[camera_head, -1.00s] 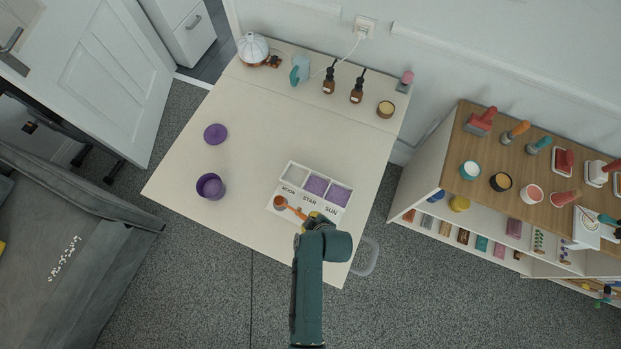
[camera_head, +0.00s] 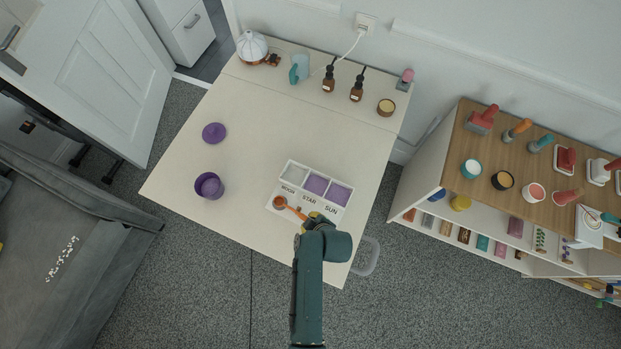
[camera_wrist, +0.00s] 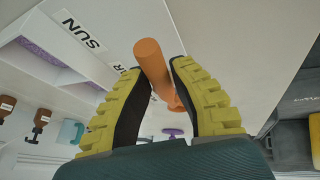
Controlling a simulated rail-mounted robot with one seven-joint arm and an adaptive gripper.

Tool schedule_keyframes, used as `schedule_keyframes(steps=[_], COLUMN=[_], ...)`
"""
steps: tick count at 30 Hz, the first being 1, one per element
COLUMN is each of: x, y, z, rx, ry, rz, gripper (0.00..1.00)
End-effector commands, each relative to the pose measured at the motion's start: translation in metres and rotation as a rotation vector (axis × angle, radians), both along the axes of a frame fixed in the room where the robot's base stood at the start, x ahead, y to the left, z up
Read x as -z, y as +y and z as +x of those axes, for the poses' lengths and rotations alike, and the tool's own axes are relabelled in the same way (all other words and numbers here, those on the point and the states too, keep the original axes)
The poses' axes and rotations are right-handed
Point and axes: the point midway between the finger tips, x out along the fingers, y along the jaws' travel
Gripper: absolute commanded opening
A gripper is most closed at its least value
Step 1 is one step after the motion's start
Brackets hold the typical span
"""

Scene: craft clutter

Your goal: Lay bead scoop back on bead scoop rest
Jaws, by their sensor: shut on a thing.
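The orange bead scoop (camera_head: 281,202) is at the front left of the white bead tray (camera_head: 319,199), its bowl toward the left and its handle running to my gripper (camera_head: 314,220). In the wrist view, the yellow-and-black fingers of my gripper (camera_wrist: 155,72) are shut on the orange handle of the scoop (camera_wrist: 152,62). The tray has compartments labelled MOON, STAR and SUN; STAR and SUN hold purple beads, and MOON looks pale. I cannot make out a separate scoop rest; the gripper and arm cover the tray's front edge. Whether the scoop touches the tray is unclear.
A purple cup (camera_head: 209,186) and a purple lid (camera_head: 214,133) stand on the table's left. Two brown bottles (camera_head: 328,80) and a small tin (camera_head: 386,107) are at the back. A clear container (camera_head: 366,257) shows beyond the right edge. The table's middle is clear.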

Motion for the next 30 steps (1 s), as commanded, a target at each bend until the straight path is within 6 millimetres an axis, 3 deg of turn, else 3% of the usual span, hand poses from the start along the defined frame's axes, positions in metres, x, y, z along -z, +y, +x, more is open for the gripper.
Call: schedule_keyframes(steps=[14,15,18,30], x=[0.0066,0.0062,0.0059,-0.002], y=[0.0001,0.0001,0.0001,-0.0029], z=[0.0001,0.0001,0.0,-0.0047], rx=[0.0,0.0,0.0,0.0], ry=[0.0,0.0,0.0,0.001], rz=[0.0,0.0,0.0,0.001], gripper=[0.0,0.27,0.46,0.48])
